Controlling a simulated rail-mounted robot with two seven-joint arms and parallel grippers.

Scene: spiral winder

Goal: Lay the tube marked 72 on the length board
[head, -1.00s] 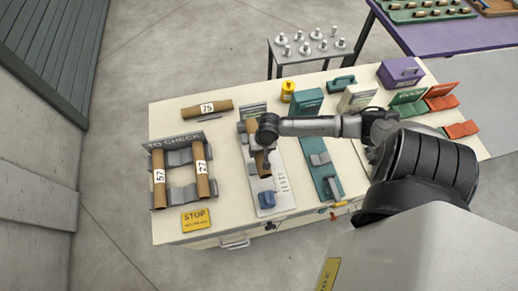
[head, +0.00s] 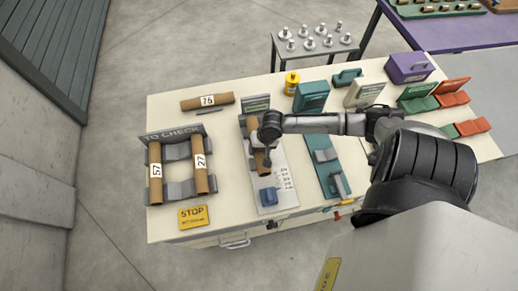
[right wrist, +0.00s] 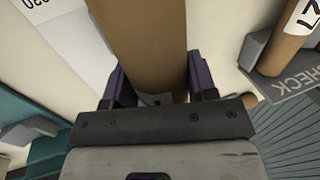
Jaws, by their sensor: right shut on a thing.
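A brown tube (head: 261,163) runs along the white length board (head: 284,178), between the board's back plate and its blue block (head: 267,196). My right gripper (head: 266,146) is shut on this tube from above, about midway along it. The tube also fills the top middle of the right wrist view (right wrist: 140,40), between the gripper's two fingers (right wrist: 160,82). No number shows on the held tube, so I cannot read its mark. I cannot tell whether it touches the board or hangs just above. My left gripper is not in view.
Tubes marked 57 (head: 156,172) and 27 (head: 200,175) lie on the TO CHECK rack (head: 180,190). A tube marked 75 (head: 207,101) lies behind it. A yellow STOP sign (head: 193,216) lies in front. A teal fixture (head: 325,168) stands right of the length board.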

